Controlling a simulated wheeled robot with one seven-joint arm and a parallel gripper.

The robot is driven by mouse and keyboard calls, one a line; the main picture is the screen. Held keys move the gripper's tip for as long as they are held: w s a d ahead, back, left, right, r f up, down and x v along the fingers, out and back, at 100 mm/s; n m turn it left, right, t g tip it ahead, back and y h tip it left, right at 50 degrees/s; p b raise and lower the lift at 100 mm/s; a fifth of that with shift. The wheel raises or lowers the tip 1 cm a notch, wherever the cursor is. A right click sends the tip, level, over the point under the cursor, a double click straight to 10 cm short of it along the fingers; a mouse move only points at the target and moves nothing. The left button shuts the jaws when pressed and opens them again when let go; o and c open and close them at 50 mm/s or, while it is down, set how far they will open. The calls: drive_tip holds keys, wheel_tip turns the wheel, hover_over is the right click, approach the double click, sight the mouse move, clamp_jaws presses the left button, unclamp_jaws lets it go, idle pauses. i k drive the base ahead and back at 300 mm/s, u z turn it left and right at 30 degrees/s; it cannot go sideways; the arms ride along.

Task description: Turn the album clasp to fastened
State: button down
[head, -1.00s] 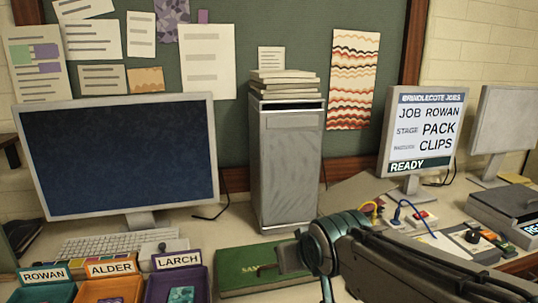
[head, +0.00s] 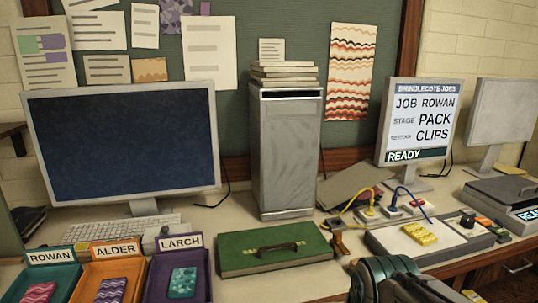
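A flat green case-like thing (head: 244,262), which I take to be the album, lies on the desk in front of the grey cabinet. A dark brown bar or handle (head: 278,247) lies lengthwise across its top; I take it to be the clasp, but cannot tell whether it is fastened. My arm's teal and dark wrist (head: 385,280) is at the bottom edge, right of the album and apart from it. My fingertips are not visible.
Trays labelled Rowan (head: 66,268), Alder (head: 132,266) and Larch (head: 208,262) stand left of the album. A grey cabinet (head: 286,160) stands behind it. Right are cables, a flat unit with a yellow block (head: 420,233), and a screen (head: 416,120) reading "Job Rowan, Pack Clips, Ready".

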sight(337, 234)
drive_tip(key=k, duration=0.5)
drive_tip(key=z, duration=1.05)
drive_tip(key=i, duration=0.7)
drive_tip(key=u, duration=1.15)
drive_tip(key=i, duration=0.5)
